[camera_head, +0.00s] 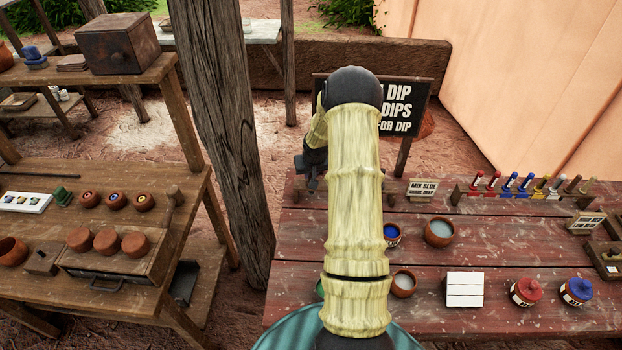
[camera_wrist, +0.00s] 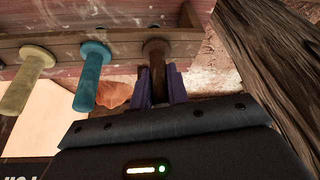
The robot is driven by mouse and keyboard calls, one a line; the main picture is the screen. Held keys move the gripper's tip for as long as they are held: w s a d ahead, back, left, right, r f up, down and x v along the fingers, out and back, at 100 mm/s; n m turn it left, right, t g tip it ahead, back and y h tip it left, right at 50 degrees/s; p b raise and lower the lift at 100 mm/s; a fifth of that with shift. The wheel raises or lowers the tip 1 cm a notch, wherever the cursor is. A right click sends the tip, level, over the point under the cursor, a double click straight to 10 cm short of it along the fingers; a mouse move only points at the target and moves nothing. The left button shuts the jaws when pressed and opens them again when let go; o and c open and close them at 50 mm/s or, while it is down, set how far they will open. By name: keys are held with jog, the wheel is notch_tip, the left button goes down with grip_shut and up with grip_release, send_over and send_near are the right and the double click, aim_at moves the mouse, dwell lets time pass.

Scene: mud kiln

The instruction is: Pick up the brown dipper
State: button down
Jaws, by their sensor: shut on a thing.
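The dipper stands upright at the end of a wooden rack (camera_wrist: 120,44), beside a teal dipper (camera_wrist: 92,75) and a pale yellow dipper (camera_wrist: 27,80). Whether it still touches the rack is unclear. In the head view my gripper (camera_head: 311,178) is at the back left of the red table, partly behind my arm, and the held dipper cannot be made out.
The red table (camera_head: 480,240) carries bowls, two lidded jars and a second rack (camera_head: 520,197) of coloured dippers at the right. A black sign (camera_head: 400,110) stands behind it. A thick wooden post (camera_head: 222,110) rises to the left, also close in the wrist view (camera_wrist: 265,75).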

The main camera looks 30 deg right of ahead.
jog(key=shift+d+r, duration=0.1)
notch_tip(320, 180, up, 10)
jog(key=shift+s+f+b, duration=0.1)
jog(key=shift+s+b, duration=0.05)
jog(key=shift+b, duration=0.7)
dwell(0.4)
